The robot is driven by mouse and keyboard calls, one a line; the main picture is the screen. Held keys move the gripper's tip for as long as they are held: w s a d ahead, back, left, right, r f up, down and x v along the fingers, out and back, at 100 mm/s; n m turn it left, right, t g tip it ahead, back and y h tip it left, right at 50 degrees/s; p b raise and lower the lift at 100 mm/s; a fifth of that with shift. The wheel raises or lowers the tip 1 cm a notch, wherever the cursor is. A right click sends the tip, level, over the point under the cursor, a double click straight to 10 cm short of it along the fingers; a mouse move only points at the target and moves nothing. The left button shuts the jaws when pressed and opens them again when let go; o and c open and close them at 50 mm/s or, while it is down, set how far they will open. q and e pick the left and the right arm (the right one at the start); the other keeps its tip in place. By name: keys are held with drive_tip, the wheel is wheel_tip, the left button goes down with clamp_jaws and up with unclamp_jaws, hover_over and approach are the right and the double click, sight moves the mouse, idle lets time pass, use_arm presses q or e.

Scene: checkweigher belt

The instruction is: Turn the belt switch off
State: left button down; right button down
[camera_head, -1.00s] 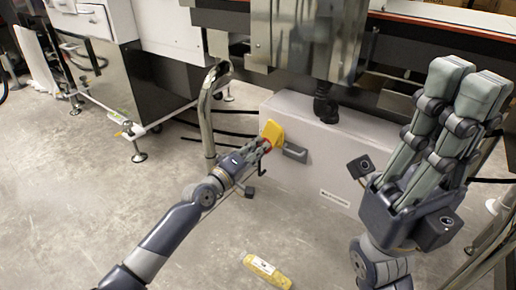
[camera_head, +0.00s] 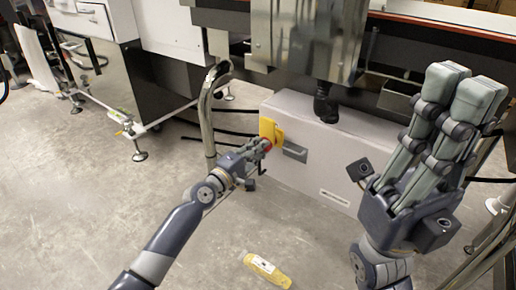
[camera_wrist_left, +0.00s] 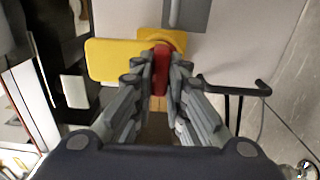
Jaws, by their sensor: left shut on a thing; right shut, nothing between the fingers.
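The belt switch shows as a yellow plate (camera_head: 267,131) with a red handle on the front of a light grey cabinet (camera_head: 320,165). In the left wrist view the red handle (camera_wrist_left: 160,68) stands between my left fingers, with the yellow plate (camera_wrist_left: 112,58) behind it, reaching to the left. My left gripper (camera_head: 262,146) is shut on the red handle; the fingers hide part of it. My right gripper (camera_head: 465,85) is shut and empty, raised at the right, apart from the switch.
A grey handle (camera_head: 294,152) sits on the cabinet just right of the switch. A metal post (camera_head: 207,120) stands to its left. A yellow labelled object (camera_head: 266,270) lies on the floor in front. The conveyor frame (camera_head: 420,45) runs above the cabinet.

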use_arm(q)
drive_tip(key=c, duration=1.6)
unclamp_jaws()
drive_tip(key=shift+s+a, duration=0.1)
drive_tip(key=v, duration=1.1)
drive_tip(key=shift+s+a, duration=0.25)
drive_tip(key=shift+s, duration=0.05)
